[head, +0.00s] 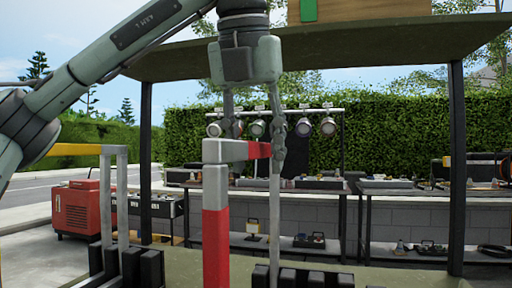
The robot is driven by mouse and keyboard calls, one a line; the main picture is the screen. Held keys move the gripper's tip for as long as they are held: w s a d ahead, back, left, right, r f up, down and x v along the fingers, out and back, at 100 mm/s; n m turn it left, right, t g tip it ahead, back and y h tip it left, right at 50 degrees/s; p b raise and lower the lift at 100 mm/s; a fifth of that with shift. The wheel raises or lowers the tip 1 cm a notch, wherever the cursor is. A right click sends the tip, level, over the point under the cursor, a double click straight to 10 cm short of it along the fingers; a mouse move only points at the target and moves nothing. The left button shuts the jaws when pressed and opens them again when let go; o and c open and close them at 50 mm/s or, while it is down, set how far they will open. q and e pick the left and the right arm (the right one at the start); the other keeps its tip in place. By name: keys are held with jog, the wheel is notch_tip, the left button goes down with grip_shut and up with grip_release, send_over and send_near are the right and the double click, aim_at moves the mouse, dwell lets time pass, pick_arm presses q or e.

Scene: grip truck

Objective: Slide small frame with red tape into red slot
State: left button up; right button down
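The small frame with red tape (216,240) stands upright in the middle of the head view. It has a thick grey near leg with a red band, a top bar with red tape (257,150), and a thinner grey far leg (275,205). My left gripper (255,142) comes down over the top bar from above. Its fingers are spread apart, one partly hidden behind the bar and the other by the far leg's top. I cannot tell whether they clamp the frame. Black slot blocks (312,277) show at the bottom edge. No red slot is clearly visible. My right gripper is out of view.
A frame with yellow tape (75,149) stands at the left beside more black slot blocks (130,266). A dark shelf (350,42) on posts spans overhead. Beyond are a red generator (76,208), equipment tables (390,188), hanging lamps (304,127) and a hedge.

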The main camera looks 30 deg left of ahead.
pick_arm(q)
jog(key=v, duration=1.2)
